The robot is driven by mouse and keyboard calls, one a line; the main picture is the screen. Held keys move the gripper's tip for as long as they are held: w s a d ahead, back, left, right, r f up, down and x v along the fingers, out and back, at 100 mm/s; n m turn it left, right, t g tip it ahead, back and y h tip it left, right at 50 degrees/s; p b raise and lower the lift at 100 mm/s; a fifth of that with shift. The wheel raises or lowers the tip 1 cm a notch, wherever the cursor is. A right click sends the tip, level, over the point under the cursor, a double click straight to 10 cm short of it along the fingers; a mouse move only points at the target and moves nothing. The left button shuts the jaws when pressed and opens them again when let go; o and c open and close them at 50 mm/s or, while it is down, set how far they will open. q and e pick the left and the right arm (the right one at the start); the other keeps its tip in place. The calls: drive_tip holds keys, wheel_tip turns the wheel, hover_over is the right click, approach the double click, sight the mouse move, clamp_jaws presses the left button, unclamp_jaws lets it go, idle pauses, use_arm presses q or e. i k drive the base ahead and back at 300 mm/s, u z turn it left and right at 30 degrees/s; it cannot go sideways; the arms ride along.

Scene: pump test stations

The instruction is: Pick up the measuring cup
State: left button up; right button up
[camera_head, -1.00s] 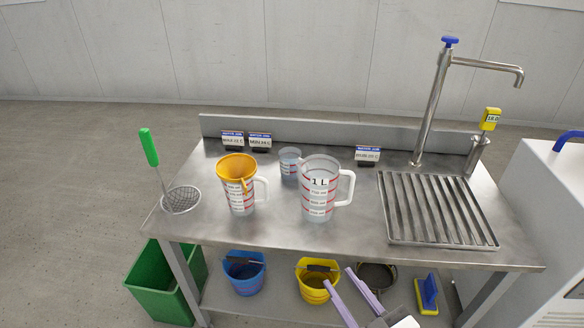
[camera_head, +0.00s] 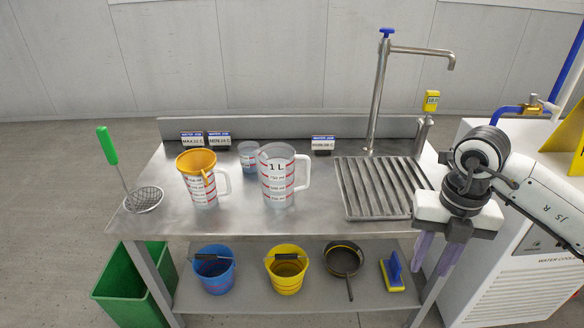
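The clear measuring cup (camera_head: 277,178) with red marks, "1 L" and a white handle on its right stands upright on the steel table. A second marked jug (camera_head: 202,190) stands to its left with an orange funnel (camera_head: 196,162) in its top. A small clear beaker (camera_head: 249,158) with bluish contents stands behind, between them. My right gripper (camera_head: 434,265) hangs at the table's front right, fingers pointing down and apart. It is open and empty, well to the right of the measuring cup. My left gripper is not in view.
A slatted drain grate (camera_head: 381,188) and a tall tap (camera_head: 377,95) occupy the table's right. A green-handled strainer (camera_head: 144,199) lies at the left. Small signs stand at the back. Buckets (camera_head: 287,270) and a pan (camera_head: 343,258) are on the lower shelf. A white machine (camera_head: 505,260) stands right.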

sight(246, 148)
drive_tip(key=z, duration=2.45)
drive_tip(key=i, duration=0.1)
drive_tip(key=u, duration=2.35)
drive_tip(key=i, duration=1.2)
drive_tip(key=u, duration=1.35)
drive_tip(key=i, duration=0.15)
drive_tip(key=u, duration=0.1)
